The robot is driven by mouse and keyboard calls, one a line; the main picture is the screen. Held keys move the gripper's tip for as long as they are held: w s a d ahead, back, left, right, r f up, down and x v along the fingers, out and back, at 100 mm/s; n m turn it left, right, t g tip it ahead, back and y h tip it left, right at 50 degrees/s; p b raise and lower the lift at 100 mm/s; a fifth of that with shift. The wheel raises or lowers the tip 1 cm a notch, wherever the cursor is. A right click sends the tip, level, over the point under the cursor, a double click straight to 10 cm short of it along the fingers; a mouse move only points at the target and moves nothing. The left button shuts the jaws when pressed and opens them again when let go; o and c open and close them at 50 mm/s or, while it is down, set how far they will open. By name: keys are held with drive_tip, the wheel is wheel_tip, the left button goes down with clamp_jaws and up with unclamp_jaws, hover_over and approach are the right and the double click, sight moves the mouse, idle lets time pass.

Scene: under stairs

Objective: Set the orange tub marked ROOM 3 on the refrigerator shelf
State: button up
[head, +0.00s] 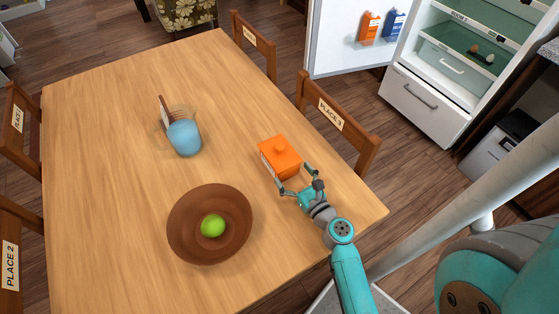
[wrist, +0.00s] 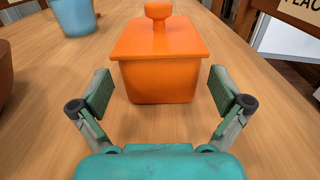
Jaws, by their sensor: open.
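The orange tub (head: 280,158) stands upright on the wooden table near its right edge. It has a lid with a round knob, and a pale marking on its left side is too small to read. The tub also fills the middle of the wrist view (wrist: 158,75). My gripper (head: 297,181) is open in front of the tub, with its fingers (wrist: 160,92) to either side of the tub's near face and apart from it. The refrigerator (head: 425,105) stands open at the upper right. Its green shelf (head: 455,38) carries a few egg-like items, and a label strip runs above.
A brown bowl (head: 185,215) with a green fruit (head: 212,226) and a blue cup (head: 184,138) stand left on the table (head: 100,120). A chair marked PLACE 3 (head: 345,130) is beyond the table's right edge. The open refrigerator door (head: 335,40) holds orange and blue cartons.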

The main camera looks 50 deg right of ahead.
sight(283, 160)
drive_tip(key=shift+x, duration=2.8)
drive_tip(key=c, duration=1.4)
drive_tip(key=shift+r, duration=0.2)
drive_tip(key=shift+r, duration=4.8)
